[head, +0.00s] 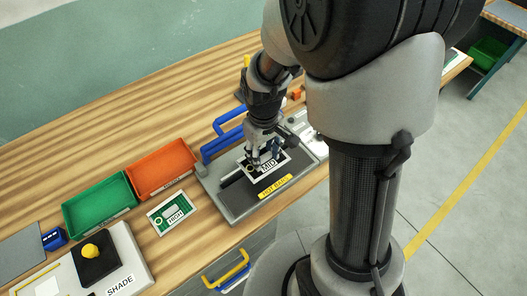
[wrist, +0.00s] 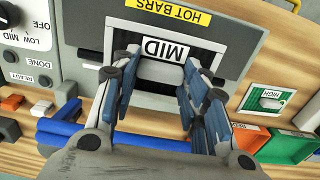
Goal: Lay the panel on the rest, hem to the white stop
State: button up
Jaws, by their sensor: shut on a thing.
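A panel marked MID (head: 268,164), dark with a white border, is over the grey hot-bars unit (head: 232,203). In the wrist view the MID panel (wrist: 158,48) lies across the unit's dark area, below the yellow HOT BARS label. My gripper (head: 264,150) is above the panel. In the wrist view my gripper (wrist: 161,68) is shut on the panel's pale grip block, one finger on each side. I cannot tell whether the panel touches the unit. I cannot make out a white stop; the fingers cover part of the panel.
A green-meshed HIGH panel (head: 173,213) lies on the wooden bench. A green tray (head: 98,207) and an orange tray (head: 162,170) stand behind it. The SHADE board (head: 125,262) carries a yellow knob on a black block. Blue bars (head: 222,143) rise behind the unit. A dial (wrist: 13,18) is beside it.

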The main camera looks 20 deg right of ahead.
aim_at(264, 166)
jog(key=shift+f+b, duration=2.1)
jog(key=shift+f, duration=0.95)
jog(key=shift+f, duration=0.25)
jog(key=o, duration=1.1)
